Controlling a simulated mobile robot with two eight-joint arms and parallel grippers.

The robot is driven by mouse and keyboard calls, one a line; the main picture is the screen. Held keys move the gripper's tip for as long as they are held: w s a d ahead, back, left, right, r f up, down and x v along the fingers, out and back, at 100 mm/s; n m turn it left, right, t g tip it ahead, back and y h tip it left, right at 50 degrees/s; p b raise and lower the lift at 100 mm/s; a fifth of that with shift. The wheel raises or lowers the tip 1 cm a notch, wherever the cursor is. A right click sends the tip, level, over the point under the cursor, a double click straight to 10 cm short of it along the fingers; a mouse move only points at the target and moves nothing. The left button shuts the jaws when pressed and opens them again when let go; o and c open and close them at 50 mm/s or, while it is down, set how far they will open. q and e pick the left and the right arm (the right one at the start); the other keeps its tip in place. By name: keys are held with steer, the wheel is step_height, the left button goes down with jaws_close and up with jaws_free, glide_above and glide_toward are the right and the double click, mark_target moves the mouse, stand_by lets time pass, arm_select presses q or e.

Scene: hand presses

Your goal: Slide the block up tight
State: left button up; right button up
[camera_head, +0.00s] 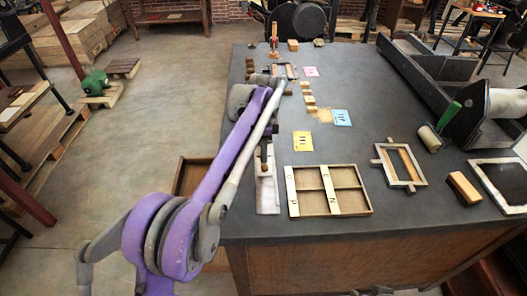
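My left gripper (279,80) is at the far end of my purple and grey arm, over the left part of the dark table. It is small and partly hidden by the arm, so I cannot tell whether its fingers are open or shut. A small frame (291,71) with wooden pieces lies right beside it. A larger wooden block (464,187) lies at the right front, and another small block (293,45) stands at the back. Which block the task means is unclear. My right gripper is not in view.
The dark table (385,235) also holds a divided wooden tray (328,190), a wooden frame (402,166), yellow (303,141), blue (342,117) and pink (311,71) cards, and a large press (433,85) at the right.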

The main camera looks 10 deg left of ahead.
arm_select(q)
steer(key=shift+o, duration=0.3)
step_height(320, 180, up, 11)
steer(key=p, duration=0.1)
steer(key=shift+p, duration=0.35)
